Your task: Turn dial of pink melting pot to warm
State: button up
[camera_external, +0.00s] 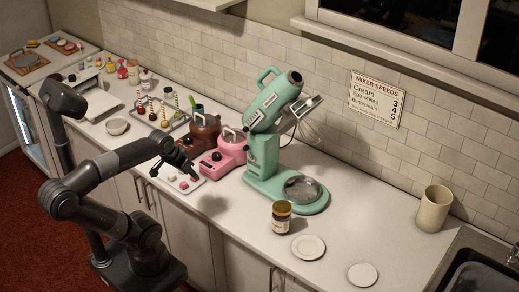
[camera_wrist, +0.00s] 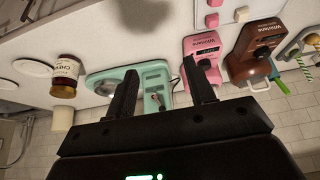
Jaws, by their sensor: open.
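The pink melting pot (camera_external: 223,157) stands on the counter between the brown melting pot (camera_external: 203,134) and the mint stand mixer. Its dark dial (camera_external: 216,157) is on the front face. In the wrist view, which is upside down, the pink pot (camera_wrist: 201,45) shows beyond my right finger, with its dial (camera_wrist: 204,62) partly hidden by the fingertip. My gripper (camera_external: 186,168) is open and empty. It hovers in front of the pots, above the tray of pink and white pieces. In the wrist view my gripper (camera_wrist: 160,85) has its two fingers wide apart.
The mint mixer (camera_external: 263,160) stands close right of the pink pot. A brown jar (camera_external: 281,216) and small plates (camera_external: 308,247) are further right. A tray of pink and white pieces (camera_external: 185,183) lies in front of the pots. Cake pops stand behind left.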

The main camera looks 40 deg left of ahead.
jog(key=shift+o, duration=0.9)
jog(key=w+a+r+n+g, duration=0.1)
jog(key=w, duration=0.4)
jog(key=w+a+r+n+g, duration=0.1)
jog(key=w+a, duration=0.1)
jog(key=w, duration=0.4)
jog(key=shift+w+a+r+g, duration=0.25)
jog(key=shift+r+g, duration=0.05)
jog(key=shift+r, duration=0.1)
jog(key=n+g, duration=0.2)
jog(key=g, duration=0.1)
send_near(216, 154)
notch_tip(216, 154, down, 9)
jog(key=shift+d+r, duration=0.15)
jog(key=shift+r, duration=0.05)
jog(key=c, duration=1)
